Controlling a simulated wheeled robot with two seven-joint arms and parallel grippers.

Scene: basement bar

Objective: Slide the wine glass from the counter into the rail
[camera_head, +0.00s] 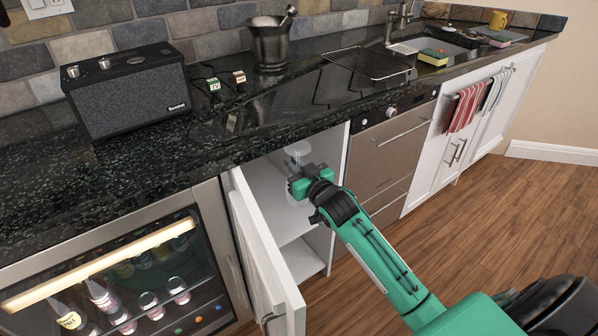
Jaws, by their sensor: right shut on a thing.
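My right gripper (298,184) is at the opening of the white cabinet (292,257) under the counter, just below the counter's front edge. It is shut on a clear wine glass (296,154), whose faint see-through upper part shows above the fingers. The rest of the glass is mostly hidden or too faint to tell, and so is its exact tilt. I cannot make out the rail; the counter's edge and my gripper cover the upper cabinet. My left gripper is out of view.
The cabinet's white door (262,250) stands open left of my right gripper. Wood floor at right is open.

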